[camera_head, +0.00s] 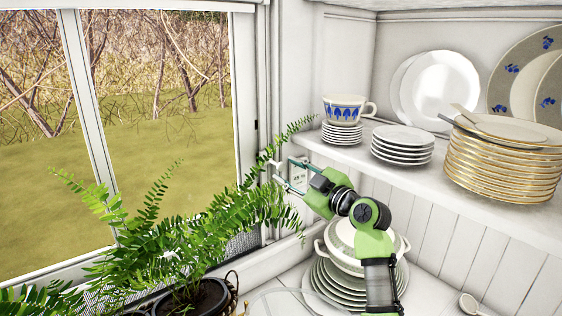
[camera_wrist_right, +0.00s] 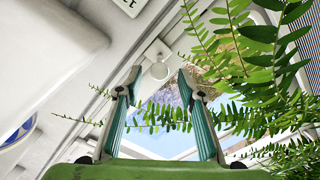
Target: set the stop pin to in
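A small round white knob (camera_wrist_right: 160,70), which looks like the stop pin, sits on the white window frame in the right wrist view. It shows between and beyond the two fingertips. I cannot tell from this view how far in or out it is. My right gripper (camera_head: 277,173) reaches left to the window's side frame. It also shows in the wrist view (camera_wrist_right: 159,82), with its teal-padded fingers spread apart and nothing held between them. In the head view the pin is not clearly made out near the fingertips. My left gripper is not in view.
A potted fern (camera_head: 190,240) spreads in front of the window, its fronds close to my right fingers. A shelf (camera_head: 360,156) at the right carries a cup (camera_head: 345,108) and plates (camera_head: 505,160). A white tureen (camera_head: 345,245) on plates stands below, behind my right arm.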

